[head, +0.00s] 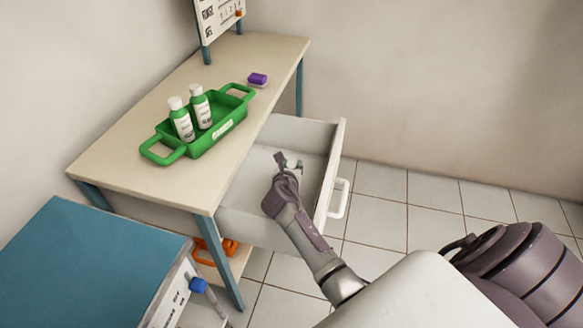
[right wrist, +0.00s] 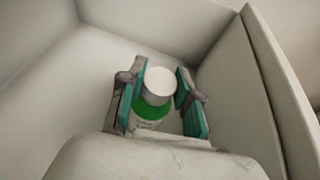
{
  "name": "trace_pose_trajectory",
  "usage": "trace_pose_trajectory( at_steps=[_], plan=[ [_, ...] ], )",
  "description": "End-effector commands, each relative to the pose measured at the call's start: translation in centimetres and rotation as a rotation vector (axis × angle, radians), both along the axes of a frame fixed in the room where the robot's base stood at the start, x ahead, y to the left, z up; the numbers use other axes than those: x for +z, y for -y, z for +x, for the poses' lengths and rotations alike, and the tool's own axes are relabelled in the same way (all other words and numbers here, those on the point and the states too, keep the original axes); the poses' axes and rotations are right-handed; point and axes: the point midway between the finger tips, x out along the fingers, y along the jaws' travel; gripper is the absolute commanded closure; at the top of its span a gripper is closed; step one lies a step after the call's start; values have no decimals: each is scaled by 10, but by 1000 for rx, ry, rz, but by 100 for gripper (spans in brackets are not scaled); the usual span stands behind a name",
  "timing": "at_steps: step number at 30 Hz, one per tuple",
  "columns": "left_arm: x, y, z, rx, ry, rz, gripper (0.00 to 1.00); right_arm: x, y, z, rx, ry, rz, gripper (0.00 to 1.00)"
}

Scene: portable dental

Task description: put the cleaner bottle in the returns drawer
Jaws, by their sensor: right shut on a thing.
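The open drawer (head: 333,172) is pulled out from the right side of the table, its light inner walls showing. My right gripper (head: 287,160) reaches down into it. In the right wrist view, the right gripper (right wrist: 160,97) is shut on a bottle (right wrist: 152,110) with a white cap and a green shoulder, its lower part hidden by the wrist. The drawer walls (right wrist: 267,90) surround it there. I cannot tell whether the bottle touches the drawer floor. The bottle is mostly hidden in the head view. My left gripper is not in view.
A green tray (head: 221,131) on the table (head: 130,135) holds two white-capped green bottles (head: 181,118). A purple block (head: 257,79) lies behind it. A blue-topped cabinet (head: 85,260) stands at the lower left. An orange-handled item (head: 214,250) sits below the table. Tiled floor is clear beyond the drawer.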

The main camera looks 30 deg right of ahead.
Motion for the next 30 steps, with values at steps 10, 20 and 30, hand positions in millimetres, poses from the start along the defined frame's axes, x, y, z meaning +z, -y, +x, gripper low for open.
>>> trace_pose_trajectory(
  at_steps=[10, 20, 30],
  plan=[
    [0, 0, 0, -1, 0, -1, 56, -1, 0, 0, 0, 2, -1, 62],
    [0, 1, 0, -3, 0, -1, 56, -1, 0, 0, 0, 1, 0, 43],
    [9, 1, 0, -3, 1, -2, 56, 14, -18, -19, 1, 2, 0, 43]
  ],
)
